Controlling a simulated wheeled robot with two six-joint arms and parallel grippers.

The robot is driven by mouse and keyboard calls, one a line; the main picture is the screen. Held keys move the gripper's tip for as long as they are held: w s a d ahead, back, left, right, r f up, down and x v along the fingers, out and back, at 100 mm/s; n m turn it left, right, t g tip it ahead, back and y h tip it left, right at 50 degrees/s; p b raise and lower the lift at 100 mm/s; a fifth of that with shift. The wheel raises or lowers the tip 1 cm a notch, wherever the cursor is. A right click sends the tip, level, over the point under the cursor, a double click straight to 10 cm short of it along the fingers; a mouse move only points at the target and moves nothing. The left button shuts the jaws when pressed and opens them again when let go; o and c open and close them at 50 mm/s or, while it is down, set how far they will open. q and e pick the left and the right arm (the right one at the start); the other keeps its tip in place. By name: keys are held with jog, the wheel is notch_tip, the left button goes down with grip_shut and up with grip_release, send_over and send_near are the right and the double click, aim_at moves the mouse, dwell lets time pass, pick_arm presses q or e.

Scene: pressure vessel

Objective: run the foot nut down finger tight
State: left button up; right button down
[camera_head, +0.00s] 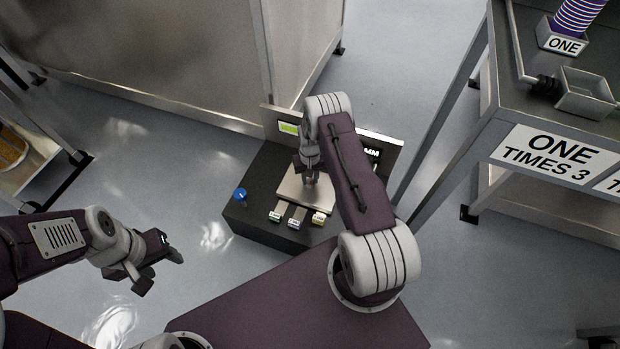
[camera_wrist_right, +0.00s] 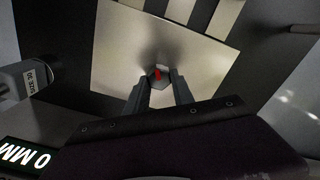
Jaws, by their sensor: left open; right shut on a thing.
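A small grey hex nut (camera_wrist_right: 164,83) with a red mark at its middle sits between the fingertips of my right gripper (camera_wrist_right: 160,88) in the right wrist view. The gripper is shut on it, directly over a pale metal plate (camera_wrist_right: 115,50). I cannot tell if the nut touches the plate. In the head view my right gripper (camera_head: 310,178) points down at the same plate (camera_head: 289,190), on top of a black console (camera_head: 256,217); the nut is mostly hidden there. My left gripper (camera_head: 158,265) is open and empty, over the floor left of the console.
The console carries a blue knob (camera_head: 240,194), several small labelled tabs (camera_head: 297,217), a green display (camera_head: 288,128) and an MM display (camera_head: 372,153), reading 0 MM in the wrist view (camera_wrist_right: 25,158). A grey bench (camera_head: 500,110) with signs stands right. Open floor lies left.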

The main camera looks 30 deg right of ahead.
aim_at(310, 180)
jog(key=c, duration=1.1)
grip_release()
notch_tip(310, 180, up, 9)
jog(key=p, duration=0.4)
jog(key=shift+p, duration=0.35)
